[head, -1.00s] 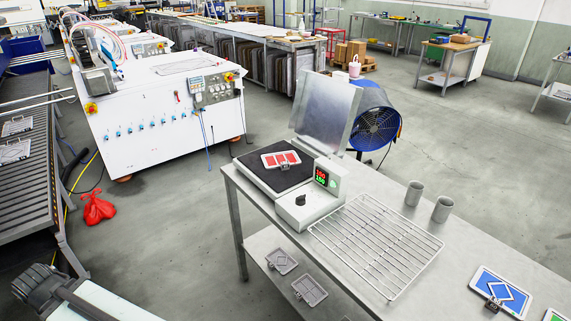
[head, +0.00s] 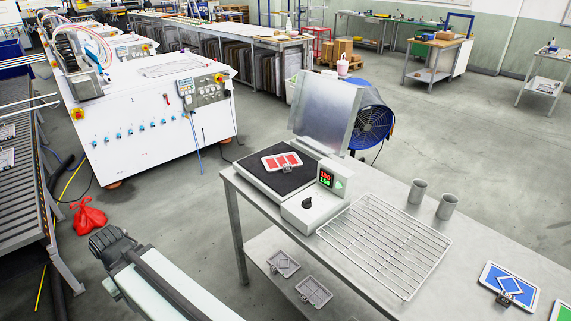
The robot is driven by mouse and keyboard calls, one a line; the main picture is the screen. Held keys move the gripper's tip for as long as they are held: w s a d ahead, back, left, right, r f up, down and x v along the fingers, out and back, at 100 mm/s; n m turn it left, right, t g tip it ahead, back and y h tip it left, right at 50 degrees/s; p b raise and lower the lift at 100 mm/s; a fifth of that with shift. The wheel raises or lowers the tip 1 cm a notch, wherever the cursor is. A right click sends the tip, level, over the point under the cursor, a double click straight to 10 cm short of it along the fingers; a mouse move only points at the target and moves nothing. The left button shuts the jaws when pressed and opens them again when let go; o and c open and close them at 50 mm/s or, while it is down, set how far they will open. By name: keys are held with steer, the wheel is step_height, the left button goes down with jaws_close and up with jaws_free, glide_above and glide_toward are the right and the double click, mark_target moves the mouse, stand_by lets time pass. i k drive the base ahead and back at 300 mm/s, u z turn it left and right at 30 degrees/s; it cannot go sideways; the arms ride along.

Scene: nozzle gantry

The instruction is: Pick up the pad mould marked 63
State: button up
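Several pad moulds show, and their number marks are too small to read, so I cannot tell which one is 63. A red mould (head: 282,161) lies on the dark plate of the heating unit. A blue mould (head: 509,285) lies on the table at the lower right. A green mould (head: 563,311) is cut off by the right edge. Two grey moulds, one farther left (head: 284,263) and one nearer (head: 314,291), lie on the lower shelf.
The steel table (head: 395,194) carries the heating unit (head: 310,207) with a lit display, a wire rack (head: 385,243) and two grey cups (head: 418,191) (head: 447,206). A metal shield (head: 322,115) and blue fan (head: 371,125) stand behind. A red bag (head: 88,215) lies on the floor.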

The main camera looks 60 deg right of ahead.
mark_target(284, 162)
steer(key=z, duration=0.05)
steer(key=i, duration=0.95)
steer(key=u, duration=0.05)
